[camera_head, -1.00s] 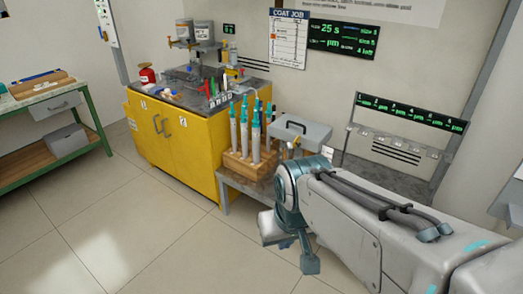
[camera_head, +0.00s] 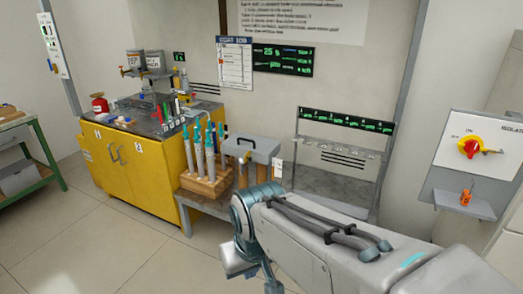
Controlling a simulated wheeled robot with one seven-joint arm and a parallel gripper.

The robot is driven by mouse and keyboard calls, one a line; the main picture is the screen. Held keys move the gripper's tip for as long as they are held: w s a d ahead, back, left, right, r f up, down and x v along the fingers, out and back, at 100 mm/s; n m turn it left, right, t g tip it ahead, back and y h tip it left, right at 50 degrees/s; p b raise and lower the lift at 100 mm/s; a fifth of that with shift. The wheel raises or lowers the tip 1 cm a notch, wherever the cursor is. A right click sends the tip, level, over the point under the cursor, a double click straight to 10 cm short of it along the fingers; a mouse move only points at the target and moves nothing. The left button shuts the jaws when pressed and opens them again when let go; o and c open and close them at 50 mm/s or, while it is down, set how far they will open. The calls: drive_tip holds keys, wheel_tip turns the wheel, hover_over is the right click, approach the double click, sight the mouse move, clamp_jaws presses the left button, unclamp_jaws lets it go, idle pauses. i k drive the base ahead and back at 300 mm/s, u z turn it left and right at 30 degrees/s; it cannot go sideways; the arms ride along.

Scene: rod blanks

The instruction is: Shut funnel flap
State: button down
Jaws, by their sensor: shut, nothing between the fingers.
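I cannot make out a funnel or its flap for certain. Two grey containers (camera_head: 145,62) with brass-coloured fittings stand at the back of the yellow cabinet (camera_head: 135,168), at the left; whether either is the funnel is too small to tell. A grey box (camera_head: 252,150) with a black handle on top looks closed and stands on the low bench. My arm reaches in from the bottom right, and its bent joint is in front of the low bench. I see no gripper fingers; the end of my arm is hidden or out of frame.
A wooden rack (camera_head: 205,187) of upright tubes stands on the low bench (camera_head: 328,203), close beyond my arm. A slotted rack (camera_head: 338,145) with a green display is behind. An isolator panel (camera_head: 476,160) with a red knob is at right.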

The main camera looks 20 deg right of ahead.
sight(247, 157)
drive_tip(key=z, duration=0.7)
drive_tip(key=i, duration=1.75)
drive_tip(key=u, duration=0.75)
